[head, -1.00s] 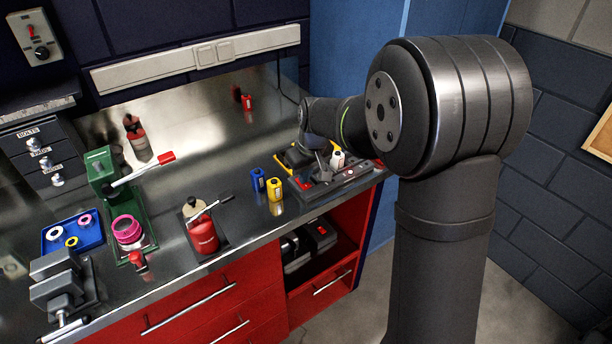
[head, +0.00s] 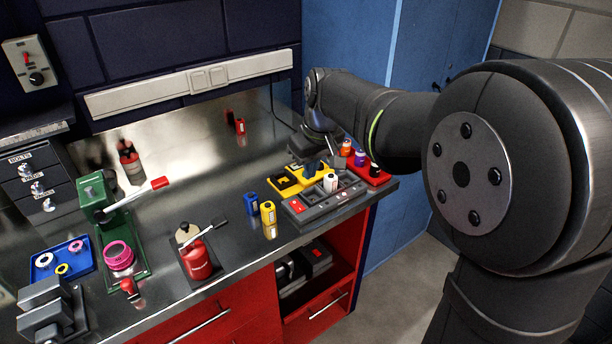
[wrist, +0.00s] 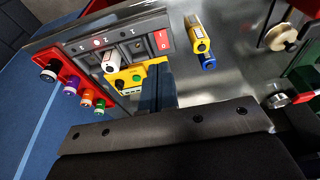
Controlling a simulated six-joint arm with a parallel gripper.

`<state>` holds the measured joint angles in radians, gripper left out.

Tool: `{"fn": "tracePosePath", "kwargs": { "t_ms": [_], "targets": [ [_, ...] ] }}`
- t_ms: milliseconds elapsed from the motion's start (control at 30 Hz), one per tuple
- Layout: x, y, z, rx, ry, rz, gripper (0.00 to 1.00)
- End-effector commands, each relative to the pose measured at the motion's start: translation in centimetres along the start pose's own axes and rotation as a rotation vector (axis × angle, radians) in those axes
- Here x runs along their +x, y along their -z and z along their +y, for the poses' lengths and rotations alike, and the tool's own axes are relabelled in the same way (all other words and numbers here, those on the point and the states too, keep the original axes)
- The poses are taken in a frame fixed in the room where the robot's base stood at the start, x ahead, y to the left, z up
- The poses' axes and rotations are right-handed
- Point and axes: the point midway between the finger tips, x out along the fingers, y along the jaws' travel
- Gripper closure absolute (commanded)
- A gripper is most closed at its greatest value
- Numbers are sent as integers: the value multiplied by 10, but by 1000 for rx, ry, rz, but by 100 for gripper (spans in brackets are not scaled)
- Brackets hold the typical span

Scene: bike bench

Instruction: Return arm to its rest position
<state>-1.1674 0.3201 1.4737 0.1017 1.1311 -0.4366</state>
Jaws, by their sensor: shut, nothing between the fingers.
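My gripper (wrist: 155,88) is shut and empty, its dark fingers together in the wrist view. In the head view it hangs at the end of my arm over the right end of the steel bench (head: 150,220), its fingertips partly hidden. The white bottle (wrist: 109,62) and yellow tray (wrist: 127,76) also show in the wrist view. I cannot tell how high the fingertips are.
A red rack (wrist: 72,65) of several capped bottles stands at the bench's right end. Yellow (head: 268,215) and blue (head: 251,203) bottles stand left of the grey tray. A red can (head: 197,260), green press (head: 95,195) and vise (head: 50,315) are farther left. A blue cabinet (head: 345,40) is behind.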

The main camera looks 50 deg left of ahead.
Motion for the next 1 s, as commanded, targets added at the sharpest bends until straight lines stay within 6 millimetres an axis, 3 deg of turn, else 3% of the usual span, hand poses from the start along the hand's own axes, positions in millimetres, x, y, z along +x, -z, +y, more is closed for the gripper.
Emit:
{"fn": "tracePosePath", "kwargs": {
  "t_ms": [567,767,1000],
  "targets": [
    [2,1,0,0,1,-1,100],
    [24,6,0,-1,1,-3,100],
    [68,16,0,-1,2,-4,100]
  ]
}}
